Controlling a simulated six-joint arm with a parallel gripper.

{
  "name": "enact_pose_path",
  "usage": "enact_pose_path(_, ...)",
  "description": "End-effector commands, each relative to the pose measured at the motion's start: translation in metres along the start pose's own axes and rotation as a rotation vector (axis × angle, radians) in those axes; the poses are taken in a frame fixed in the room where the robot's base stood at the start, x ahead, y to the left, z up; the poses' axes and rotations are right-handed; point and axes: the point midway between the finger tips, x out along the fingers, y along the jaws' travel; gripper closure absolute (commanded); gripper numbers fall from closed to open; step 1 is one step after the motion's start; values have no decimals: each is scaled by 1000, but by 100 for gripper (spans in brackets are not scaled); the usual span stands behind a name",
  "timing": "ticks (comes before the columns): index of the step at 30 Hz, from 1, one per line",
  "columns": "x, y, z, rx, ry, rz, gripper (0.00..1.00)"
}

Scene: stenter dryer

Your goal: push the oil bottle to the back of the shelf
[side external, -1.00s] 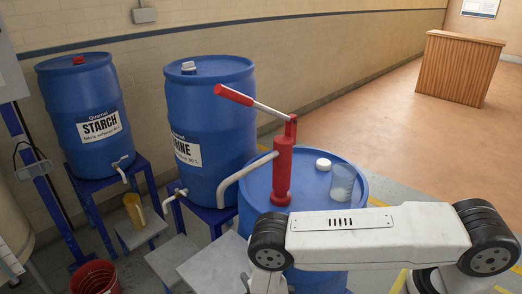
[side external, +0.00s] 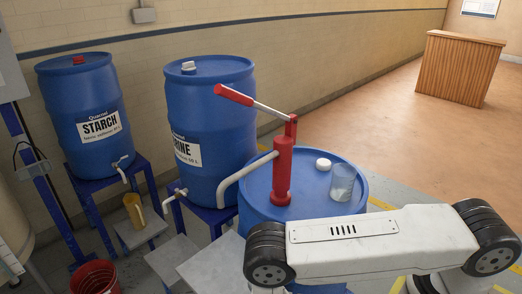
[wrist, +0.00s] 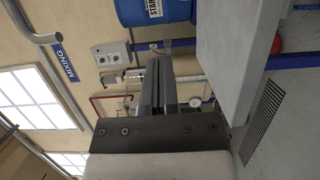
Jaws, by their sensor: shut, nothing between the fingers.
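I cannot make out an oil bottle in either view. No shelf can be told for certain either. My gripper (wrist: 160,64) shows in the wrist view, its two dark fingers together with nothing between them. That view is turned on its side. In the side external view my gripper is hidden or out of frame; only my white arm shows at the lower right.
A pale grey slab (wrist: 232,60) lies close to the right of my fingers. A blue starch drum (side external: 84,100) and a second blue drum (side external: 208,105) stand on blue stands. A nearer blue drum (side external: 255,200) carries a red hand pump (side external: 283,172), a white cap (side external: 323,164) and a clear beaker (side external: 342,182).

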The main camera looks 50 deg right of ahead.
Motion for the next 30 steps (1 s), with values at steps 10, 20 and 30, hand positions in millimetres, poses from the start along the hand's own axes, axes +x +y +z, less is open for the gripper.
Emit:
enact_pose_path(10, 1, 81, -1, 4, 0, 2, 100)
enact_pose_path(20, 0, 157, 0, 5, 0, 2, 100)
enact_pose_path(30, 0, 206, 0, 5, 0, 2, 100)
